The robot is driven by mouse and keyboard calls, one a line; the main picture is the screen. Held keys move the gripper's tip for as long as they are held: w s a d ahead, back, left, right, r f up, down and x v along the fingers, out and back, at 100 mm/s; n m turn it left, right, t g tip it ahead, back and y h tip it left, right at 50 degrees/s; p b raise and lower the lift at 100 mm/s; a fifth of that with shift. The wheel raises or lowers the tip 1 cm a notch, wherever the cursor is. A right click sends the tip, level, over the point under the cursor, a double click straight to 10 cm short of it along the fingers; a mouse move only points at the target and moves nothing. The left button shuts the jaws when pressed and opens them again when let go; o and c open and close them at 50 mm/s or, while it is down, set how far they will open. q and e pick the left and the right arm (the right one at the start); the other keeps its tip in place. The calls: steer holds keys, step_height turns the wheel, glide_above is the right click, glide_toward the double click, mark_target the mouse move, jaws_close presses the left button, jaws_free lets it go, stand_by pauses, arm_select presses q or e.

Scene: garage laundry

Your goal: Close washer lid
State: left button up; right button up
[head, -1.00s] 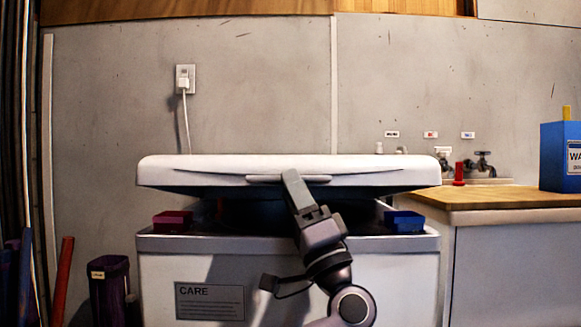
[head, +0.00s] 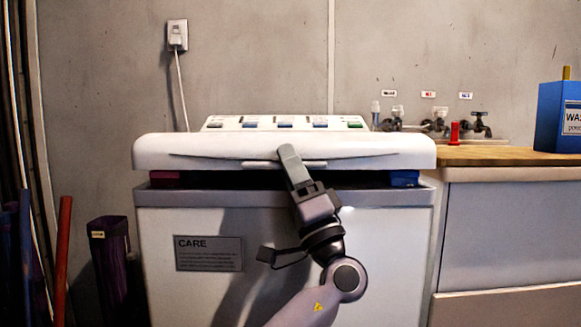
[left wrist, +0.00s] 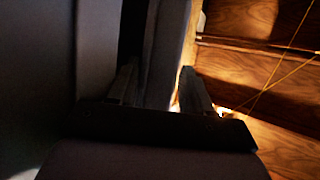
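The white washer lid (head: 380,152) lies nearly level above the washer body (head: 330,265) in the head view. A narrow dark gap shows between lid and body. My left gripper (head: 288,153) is at the middle of the lid's front edge, its tips against or just before the handle lip. In the left wrist view, the fingers (left wrist: 160,88) stand apart with a grey slab-like edge between or just beyond them, probably the lid. A light gap shows beside the right finger, so the gripper looks open. My right gripper is out of view.
A red block (head: 165,179) and a blue block (head: 404,179) sit in the gap at the washer's corners. A control panel (head: 285,123) shows behind the lid. A wooden counter (head: 490,156) with a blue box (head: 560,117) stands right. A purple bin (head: 110,260) stands left.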

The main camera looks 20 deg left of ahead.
arm_select(q)
steer(key=shift+f, duration=0.1)
steer(key=v, duration=0.7)
steer(key=shift+p, duration=0.4)
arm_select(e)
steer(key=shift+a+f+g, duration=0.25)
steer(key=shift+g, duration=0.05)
arm_select(q)
steer(key=shift+d, duration=0.1)
